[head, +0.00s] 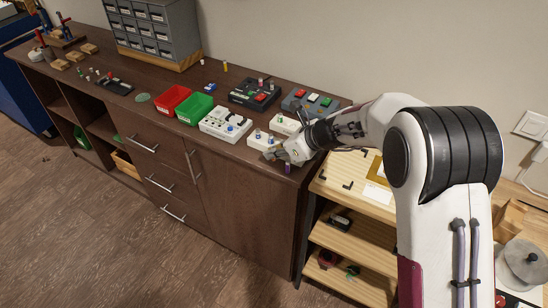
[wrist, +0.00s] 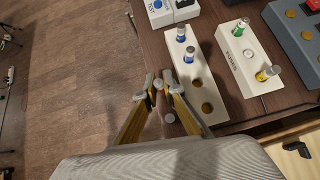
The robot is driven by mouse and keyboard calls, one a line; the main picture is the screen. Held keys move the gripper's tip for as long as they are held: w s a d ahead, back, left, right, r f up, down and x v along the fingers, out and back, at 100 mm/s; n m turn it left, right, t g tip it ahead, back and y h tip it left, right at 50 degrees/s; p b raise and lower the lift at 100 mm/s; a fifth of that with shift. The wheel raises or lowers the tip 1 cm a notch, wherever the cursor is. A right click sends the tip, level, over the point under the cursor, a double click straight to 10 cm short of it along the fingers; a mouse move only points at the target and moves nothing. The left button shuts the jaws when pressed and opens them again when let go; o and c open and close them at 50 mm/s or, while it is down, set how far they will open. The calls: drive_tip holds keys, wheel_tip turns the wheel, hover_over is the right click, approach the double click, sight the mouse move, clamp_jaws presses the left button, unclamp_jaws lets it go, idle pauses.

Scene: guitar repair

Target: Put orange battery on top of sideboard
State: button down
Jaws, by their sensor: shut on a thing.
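My gripper (head: 272,154) is at the front right corner of the dark brown sideboard (head: 130,113). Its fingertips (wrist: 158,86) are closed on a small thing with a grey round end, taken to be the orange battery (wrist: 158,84). Its side is mostly hidden, so its colour is hard to confirm. In the wrist view the fingertips appear just off the sideboard's front edge, with floor behind them; their height is hard to judge. A small purple cylinder (head: 287,168) shows just right of the gripper in the head view.
White battery holders (wrist: 196,77) with blue, green and yellow batteries stand close to the gripper. A white device (head: 225,124), a green bin (head: 195,108) and a red bin (head: 170,100) stand further left. A light wooden shelf (head: 350,240) is at the right.

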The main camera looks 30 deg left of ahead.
drive_tip(key=shift+f, duration=1.3)
drive_tip(key=shift+f, duration=0.1)
drive_tip(key=c, duration=2.4)
unclamp_jaws()
drive_tip(key=shift+c, duration=0.2)
drive_tip(key=v, duration=1.2)
drive_tip(key=shift+r, duration=0.25)
